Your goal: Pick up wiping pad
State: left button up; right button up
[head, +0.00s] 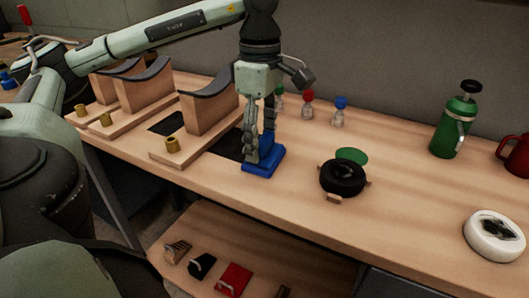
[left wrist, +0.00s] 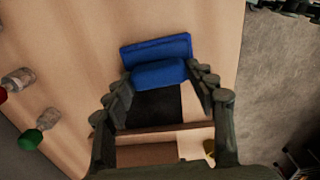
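The blue wiping pad (head: 264,161) lies on the wooden bench, a flat block with a raised grip on top. In the left wrist view the pad (left wrist: 156,48) sits just beyond my fingertips, its raised grip nearest to me. My left gripper (head: 261,150) points straight down over the pad. Its two fingers (left wrist: 160,86) are spread apart, one at each side of the grip; I cannot tell whether they touch it. The pad rests on the bench. My right gripper is not in view.
Wooden stands with dark curved tops (head: 208,105) stand close left of my gripper. Small bottles with coloured caps (head: 338,114) stand behind, right of it. A black round container (head: 342,178), green flask (head: 453,128), red mug (head: 518,156) and white round item (head: 494,236) are farther right.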

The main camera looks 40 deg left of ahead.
aim_at(262, 136)
pick_arm(q)
jog(key=c, duration=0.6)
jog(key=shift+c, duration=0.2)
jog(key=shift+r, duration=0.1)
jog(key=shift+r, duration=0.6)
notch_tip(262, 136, up, 5)
jog(key=shift+r+p, duration=0.1)
jog(key=shift+p, duration=0.5)
notch_tip(262, 136, up, 3)
jog(key=shift+r+p, duration=0.2)
jog(key=shift+p, duration=0.85)
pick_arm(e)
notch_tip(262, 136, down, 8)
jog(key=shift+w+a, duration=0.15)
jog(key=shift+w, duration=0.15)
